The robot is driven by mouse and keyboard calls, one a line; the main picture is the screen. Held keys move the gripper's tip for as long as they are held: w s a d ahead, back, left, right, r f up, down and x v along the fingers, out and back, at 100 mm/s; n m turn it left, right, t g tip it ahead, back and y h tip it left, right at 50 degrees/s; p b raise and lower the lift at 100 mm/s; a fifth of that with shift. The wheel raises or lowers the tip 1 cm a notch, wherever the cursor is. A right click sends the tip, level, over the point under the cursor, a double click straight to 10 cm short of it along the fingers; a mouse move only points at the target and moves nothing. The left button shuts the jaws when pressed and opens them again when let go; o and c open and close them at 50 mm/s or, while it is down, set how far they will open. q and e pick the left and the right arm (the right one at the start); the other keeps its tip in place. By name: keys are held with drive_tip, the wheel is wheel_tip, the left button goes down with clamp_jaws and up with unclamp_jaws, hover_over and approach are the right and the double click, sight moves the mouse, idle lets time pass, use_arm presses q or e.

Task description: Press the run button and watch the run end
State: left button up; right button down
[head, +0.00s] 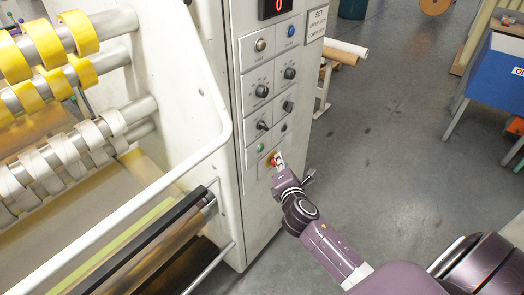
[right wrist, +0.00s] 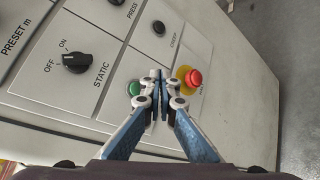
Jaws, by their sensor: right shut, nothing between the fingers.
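The control panel (head: 270,75) is on the upright cabinet. A green button (head: 260,147), likely the run button, sits low on it; its label is hidden or unreadable. In the right wrist view the green button (right wrist: 134,88) is just left of my fingertips. A red mushroom button on a yellow base (right wrist: 194,77) is just right of them. My right gripper (head: 278,160) is shut and empty at the panel's lower part; it also shows in the right wrist view (right wrist: 160,76). I cannot tell whether its tips touch the panel. A red digital display (head: 276,5) reads 0.
A black STATIC knob (right wrist: 77,62) and a black button (right wrist: 158,27) are nearby. A white guard rail (head: 140,185) and rollers with yellow tape rolls (head: 45,45) stand left. A blue bin (head: 497,75) is at right. The grey floor (head: 390,130) between is clear.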

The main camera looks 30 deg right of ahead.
sight(261, 148)
drive_tip(key=w, duration=0.1)
drive_tip(key=w+a, duration=0.1)
drive_tip(key=w, duration=0.1)
drive_tip(key=shift+w+a, duration=0.25)
drive_tip(key=shift+w, duration=0.05)
drive_tip(key=shift+w, duration=0.1)
idle(1.2)
drive_tip(key=shift+w+a, duration=0.15)
drive_tip(key=shift+w, duration=0.15)
drive_tip(key=shift+w+a, duration=0.15)
drive_tip(key=shift+w, duration=0.2)
idle(0.8)
drive_tip(key=shift+s, duration=0.15)
drive_tip(key=shift+s+d, duration=0.25)
drive_tip(key=shift+s, duration=0.35)
drive_tip(key=shift+p, duration=0.3)
